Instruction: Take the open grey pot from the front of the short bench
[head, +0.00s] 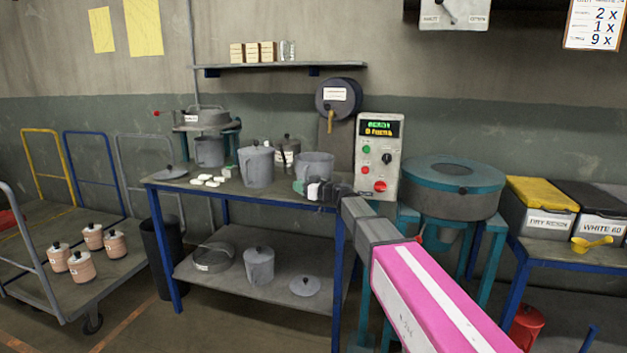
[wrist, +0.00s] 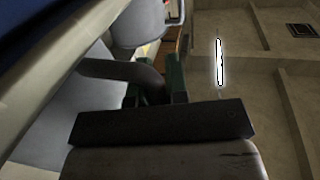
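The open grey pot (head: 314,164) stands upright at the front right of the short bench (head: 262,197), with no lid on it. My gripper (head: 304,188) is low in front of it, its green fingertips close to the pot's side and overlapping it in the head view. In the wrist view, my gripper (wrist: 166,84) shows green finger pads beside a curved grey handle (wrist: 122,72). A large pale grey surface lies to the left of the handle. I cannot tell whether the fingers are closed on the handle or only around it.
A lidded grey pot (head: 257,167) stands left of the open pot, with white pieces (head: 207,180) farther left. A control box (head: 378,155) rises close on the right. The lower shelf (head: 215,243) holds another pot (head: 259,265) and a loose lid (head: 305,286).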

